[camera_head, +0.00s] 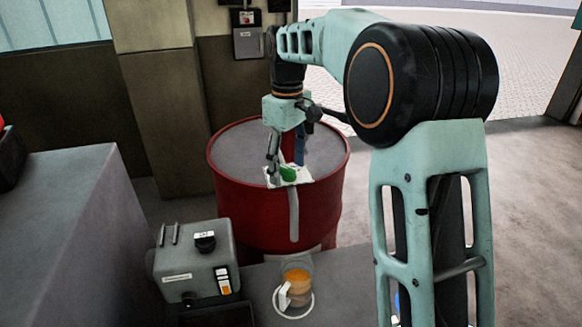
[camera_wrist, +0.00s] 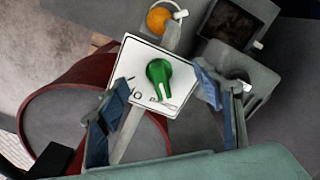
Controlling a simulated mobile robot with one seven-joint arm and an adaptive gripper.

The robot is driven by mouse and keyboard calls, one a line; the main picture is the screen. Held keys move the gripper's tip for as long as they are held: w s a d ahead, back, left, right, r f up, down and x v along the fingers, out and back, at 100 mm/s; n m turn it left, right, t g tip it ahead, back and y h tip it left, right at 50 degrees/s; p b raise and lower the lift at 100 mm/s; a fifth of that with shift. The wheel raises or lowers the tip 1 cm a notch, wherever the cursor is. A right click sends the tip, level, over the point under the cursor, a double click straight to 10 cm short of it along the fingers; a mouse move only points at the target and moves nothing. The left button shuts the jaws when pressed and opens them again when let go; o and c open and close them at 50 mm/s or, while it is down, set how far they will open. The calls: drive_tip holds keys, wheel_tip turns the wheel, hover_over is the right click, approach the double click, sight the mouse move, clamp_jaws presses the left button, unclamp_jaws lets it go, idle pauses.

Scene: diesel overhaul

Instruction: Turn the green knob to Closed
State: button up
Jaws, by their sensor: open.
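The green knob (camera_head: 289,174) sits on a white plate (camera_head: 302,180) above the red drum. In the wrist view the knob (camera_wrist: 158,72) has a long handle with a white mark at its end, aimed down and slightly right. Dark letters on the plate (camera_wrist: 130,58) lie beside and below the knob, partly covered and not fully readable. My gripper (camera_head: 286,158) is open and comes down from above. In the wrist view its blue-grey fingers (camera_wrist: 163,90) stand apart on either side of the knob, and I see no contact.
The red drum (camera_head: 225,195) stands below the plate. A grey cabinet (camera_head: 60,220) is at the left. The floor right of the drum looks clear.

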drive_tip(key=shift+r, duration=3.5)
